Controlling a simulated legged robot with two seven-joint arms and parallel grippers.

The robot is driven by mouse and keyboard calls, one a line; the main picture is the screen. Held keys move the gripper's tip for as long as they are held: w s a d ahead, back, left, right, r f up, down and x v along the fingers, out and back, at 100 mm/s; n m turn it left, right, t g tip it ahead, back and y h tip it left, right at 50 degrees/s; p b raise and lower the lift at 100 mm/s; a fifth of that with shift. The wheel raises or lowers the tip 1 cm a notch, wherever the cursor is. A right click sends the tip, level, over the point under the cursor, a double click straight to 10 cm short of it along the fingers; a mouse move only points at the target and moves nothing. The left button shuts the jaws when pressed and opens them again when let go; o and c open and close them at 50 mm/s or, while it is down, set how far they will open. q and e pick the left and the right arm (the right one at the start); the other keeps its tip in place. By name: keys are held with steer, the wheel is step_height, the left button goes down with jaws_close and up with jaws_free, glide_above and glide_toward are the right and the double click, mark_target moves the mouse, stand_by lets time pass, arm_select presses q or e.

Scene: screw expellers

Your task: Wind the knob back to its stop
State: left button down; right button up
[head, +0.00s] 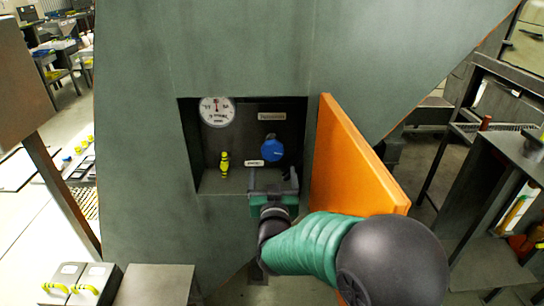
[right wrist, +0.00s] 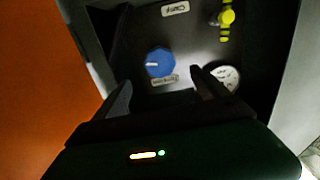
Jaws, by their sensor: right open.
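The blue knob (head: 271,150) is on the back panel of a recess in the green machine, right of the yellow-green valve handle (head: 224,163). In the right wrist view the knob (right wrist: 158,62) shows a short white mark on its left side. My right gripper (head: 272,174) is at the recess mouth, just below the knob in the head view. In the right wrist view its fingers (right wrist: 161,80) are spread and empty, with the knob seen ahead between their tips. I cannot tell the exact gap to the knob. My left gripper is out of view.
A round dial gauge (head: 216,111) sits at the recess's upper left. Small labels are near the knob. An orange door (head: 350,160) stands open along the recess's right side, close to my right arm. The recess walls (head: 188,150) bound the space.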

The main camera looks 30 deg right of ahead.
mark_target(272, 153)
steer(key=x, duration=1.1)
steer(key=shift+f+b, duration=0.1)
steer(key=shift+b, duration=0.2)
steer(key=shift+s+a, duration=0.1)
steer(key=c, duration=1.4)
